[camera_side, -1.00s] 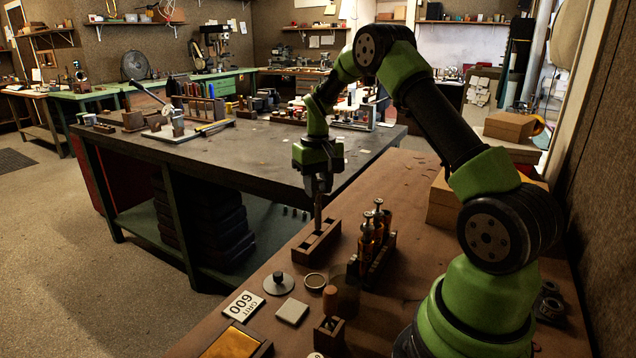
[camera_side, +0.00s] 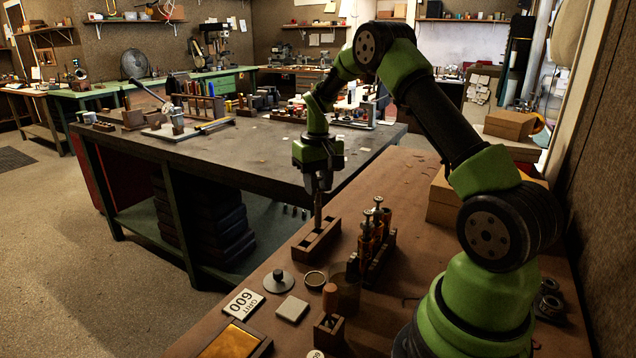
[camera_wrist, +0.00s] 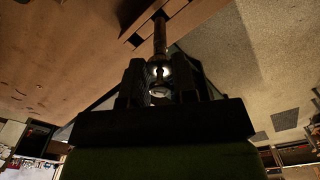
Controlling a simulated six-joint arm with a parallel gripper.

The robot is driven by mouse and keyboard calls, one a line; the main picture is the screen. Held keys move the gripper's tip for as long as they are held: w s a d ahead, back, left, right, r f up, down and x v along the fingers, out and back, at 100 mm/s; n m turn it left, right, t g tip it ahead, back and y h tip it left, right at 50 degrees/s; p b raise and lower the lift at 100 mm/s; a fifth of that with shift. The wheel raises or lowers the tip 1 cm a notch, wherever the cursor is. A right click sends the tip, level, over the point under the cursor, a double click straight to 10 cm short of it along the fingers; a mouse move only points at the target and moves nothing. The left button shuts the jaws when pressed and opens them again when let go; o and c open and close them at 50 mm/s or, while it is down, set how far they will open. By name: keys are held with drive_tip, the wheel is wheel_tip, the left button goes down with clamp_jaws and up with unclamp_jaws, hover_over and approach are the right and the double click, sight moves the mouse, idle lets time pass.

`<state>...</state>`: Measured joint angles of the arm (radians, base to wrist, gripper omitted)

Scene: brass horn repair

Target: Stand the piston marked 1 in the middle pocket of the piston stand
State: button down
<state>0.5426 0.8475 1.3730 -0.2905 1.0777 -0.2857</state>
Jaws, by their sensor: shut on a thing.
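The piston (camera_side: 318,214) is a slim metal cylinder, upright between the jaws of my gripper (camera_side: 318,190). Its lower end meets the top of the piston stand (camera_side: 310,253), a long wooden block with dark pockets, around the middle. I cannot tell how deep the end sits in a pocket. In the wrist view the piston (camera_wrist: 160,40) runs from my gripper (camera_wrist: 160,85) to the stand (camera_wrist: 180,23). My gripper is shut on it. The number mark cannot be read.
A cardboard box (camera_side: 452,205) is farther right.

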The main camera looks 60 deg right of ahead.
drive_tip(key=shift+f, duration=2.05)
drive_tip(key=c, duration=0.5)
unclamp_jaws()
drive_tip(key=shift+r, duration=3.5)
